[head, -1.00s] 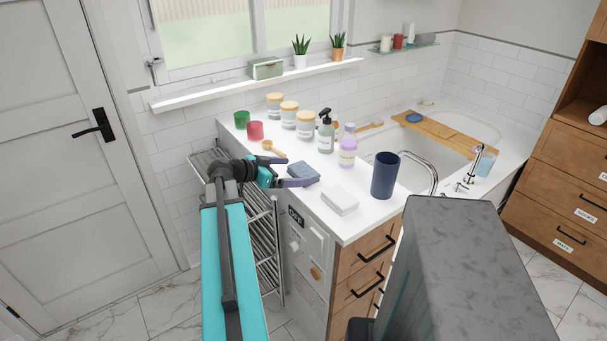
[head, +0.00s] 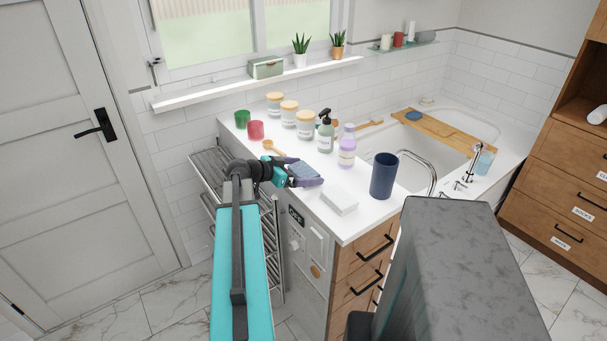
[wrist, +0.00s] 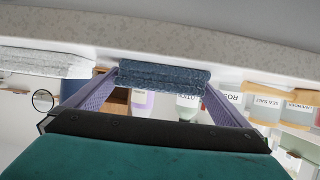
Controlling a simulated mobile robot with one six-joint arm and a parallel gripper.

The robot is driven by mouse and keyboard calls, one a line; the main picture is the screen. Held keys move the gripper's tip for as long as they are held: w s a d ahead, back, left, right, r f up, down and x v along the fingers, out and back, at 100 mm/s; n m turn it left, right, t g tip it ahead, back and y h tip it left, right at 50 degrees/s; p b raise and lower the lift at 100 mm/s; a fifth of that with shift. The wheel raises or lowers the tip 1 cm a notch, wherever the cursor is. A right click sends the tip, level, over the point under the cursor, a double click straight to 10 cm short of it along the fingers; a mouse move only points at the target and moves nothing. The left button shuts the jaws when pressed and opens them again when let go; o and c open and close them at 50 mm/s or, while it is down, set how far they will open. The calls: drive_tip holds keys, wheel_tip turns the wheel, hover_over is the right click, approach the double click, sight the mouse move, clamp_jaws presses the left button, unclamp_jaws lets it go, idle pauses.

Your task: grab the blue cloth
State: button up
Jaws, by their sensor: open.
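The blue cloth (head: 303,171) is a small folded dark-blue bundle on the white counter near its left edge, partly hidden by my gripper in the head view. My gripper (head: 299,174) is at the cloth, low over the counter edge. In the wrist view, which looks upside down, the folded cloth (wrist: 165,76) lies between the tips of the two purple fingers (wrist: 162,90). The fingers are apart, one on each side of it. I cannot tell if they touch it.
A white folded cloth (head: 340,200) lies to the right, with a dark blue cup (head: 384,176) beyond it. A metal rack (head: 215,175) is at the left.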

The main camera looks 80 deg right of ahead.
sight(303, 170)
drive_tip(key=shift+c, duration=0.4)
drive_tip(key=c, duration=0.8)
drive_tip(key=shift+c, duration=0.2)
drive_tip(key=shift+r, duration=0.1)
drive_tip(key=shift+r+b, duration=1.2)
drive_tip(key=shift+r, duration=3.7)
